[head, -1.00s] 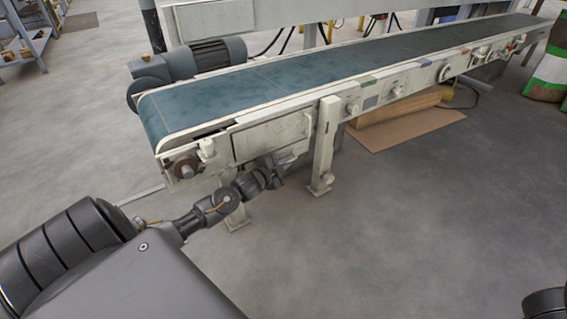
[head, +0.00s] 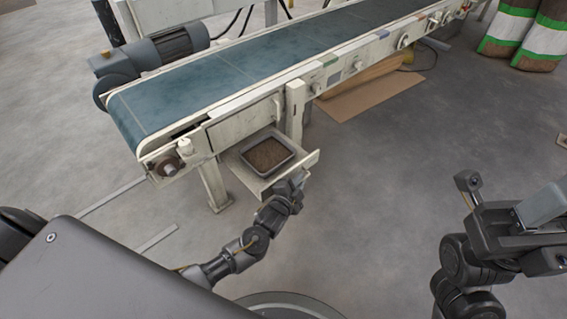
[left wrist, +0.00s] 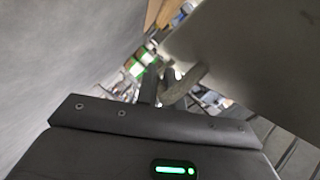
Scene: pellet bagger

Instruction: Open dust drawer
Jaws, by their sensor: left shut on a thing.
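The dust drawer (head: 309,160) stands pulled out from the side of the conveyor frame. A grey bin (head: 290,165) filled with brown dust sits in it. My left gripper (head: 292,183) is at the drawer's front and shut on its handle, which it mostly hides in the head view.
The conveyor's blue belt (head: 245,75) runs above the drawer. A support leg (head: 295,110) stands right behind the drawer's right side, another leg (head: 214,186) to its left. Cardboard (head: 372,95) lies on the floor beyond. The floor in front is clear.

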